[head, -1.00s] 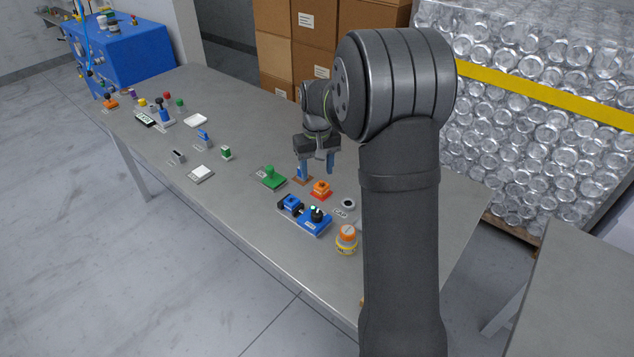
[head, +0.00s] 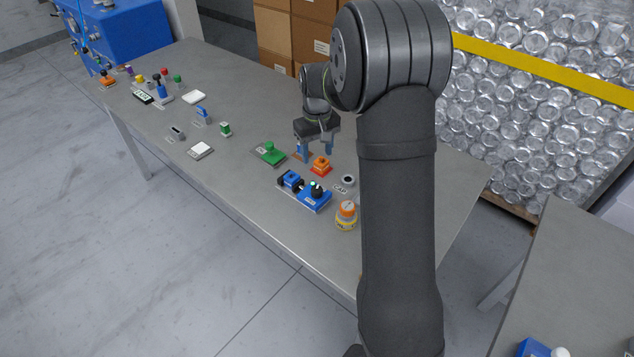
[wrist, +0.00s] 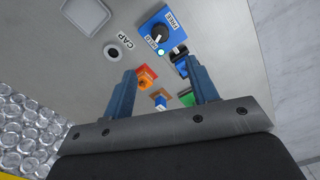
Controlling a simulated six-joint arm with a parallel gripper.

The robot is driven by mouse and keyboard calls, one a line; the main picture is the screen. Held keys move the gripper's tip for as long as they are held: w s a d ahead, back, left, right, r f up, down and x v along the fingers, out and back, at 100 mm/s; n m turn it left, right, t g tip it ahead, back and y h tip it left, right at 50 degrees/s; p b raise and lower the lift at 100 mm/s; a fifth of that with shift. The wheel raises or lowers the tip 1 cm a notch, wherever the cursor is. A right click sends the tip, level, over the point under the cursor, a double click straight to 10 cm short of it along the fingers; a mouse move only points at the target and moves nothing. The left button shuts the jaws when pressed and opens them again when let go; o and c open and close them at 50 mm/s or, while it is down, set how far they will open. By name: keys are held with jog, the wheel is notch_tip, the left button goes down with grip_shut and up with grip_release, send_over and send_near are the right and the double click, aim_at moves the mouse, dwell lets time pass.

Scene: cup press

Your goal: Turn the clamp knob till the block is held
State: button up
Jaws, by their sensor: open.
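The blue clamp (head: 304,194) lies near the table's front edge. Its black knob (head: 316,188) is at the right end, and a blue block (head: 291,178) sits at the left end, beside a black part. I cannot tell whether the block is gripped. My gripper (head: 316,151) is open and empty, above the table behind the clamp and apart from the knob. The knob lies beyond its fingertips (wrist: 161,72) in the wrist view.
An orange block on a red base (head: 320,166) stands just behind the clamp. A green-handled piece (head: 269,153) is to its left. An orange-and-yellow jar (head: 346,215) and a ring marked CAP (head: 347,181) are to its right. The front left table is mostly bare.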

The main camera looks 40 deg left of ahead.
aim_at(317, 189)
notch_tip(317, 189, down, 14)
jog(key=shift+r, duration=0.1)
dwell(0.4)
jog(key=c, duration=1)
jog(key=shift+o, duration=0.2)
